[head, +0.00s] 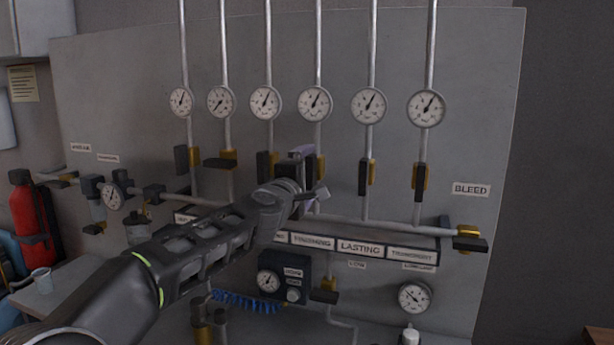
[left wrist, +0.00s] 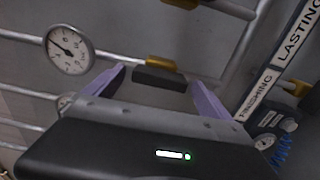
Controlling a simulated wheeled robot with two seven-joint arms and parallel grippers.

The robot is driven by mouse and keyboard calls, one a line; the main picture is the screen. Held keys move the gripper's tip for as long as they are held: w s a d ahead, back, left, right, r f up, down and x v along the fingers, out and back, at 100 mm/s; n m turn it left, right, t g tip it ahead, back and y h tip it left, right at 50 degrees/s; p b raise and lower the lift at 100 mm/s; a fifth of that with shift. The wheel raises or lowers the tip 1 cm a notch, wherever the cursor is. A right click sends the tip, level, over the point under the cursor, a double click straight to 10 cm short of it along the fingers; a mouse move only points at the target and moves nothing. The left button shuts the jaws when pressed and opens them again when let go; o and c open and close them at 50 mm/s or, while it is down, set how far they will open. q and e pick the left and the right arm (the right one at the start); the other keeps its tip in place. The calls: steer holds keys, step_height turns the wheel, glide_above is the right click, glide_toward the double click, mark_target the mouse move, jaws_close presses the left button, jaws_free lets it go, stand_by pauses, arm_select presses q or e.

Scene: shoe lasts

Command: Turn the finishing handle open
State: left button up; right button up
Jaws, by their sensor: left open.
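My left gripper (head: 308,177) reaches the panel from the left, in front of the fourth vertical pipe from the left, above the FINISHING label (head: 312,242). Its two purple fingers are apart. In the left wrist view, the open fingers (left wrist: 158,82) stand on either side of a black valve handle (left wrist: 158,78) on a brass body (left wrist: 161,62). That handle lies along its pipe. I cannot tell whether a finger touches it. In the head view the gripper largely hides this valve, with a bit of brass (head: 320,166) showing beside it. My right gripper is not in view.
Neighbouring valves have upright black handles (head: 363,177) (head: 263,166); one on the second pipe lies crosswise (head: 220,163). Gauges (head: 315,103) line the panel above. A horizontal pipe (head: 350,226) and label rail (head: 385,251) run below. A BLEED valve (head: 468,241) is at right.

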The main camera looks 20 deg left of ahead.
arm_select(q)
steer(key=shift+s, duration=0.6)
steer(key=s+b, duration=0.1)
steer(key=s, duration=0.5)
steer(key=shift+s+a+b, duration=0.2)
steer(key=shift+s+b, duration=0.05)
steer(key=shift+b, duration=0.05)
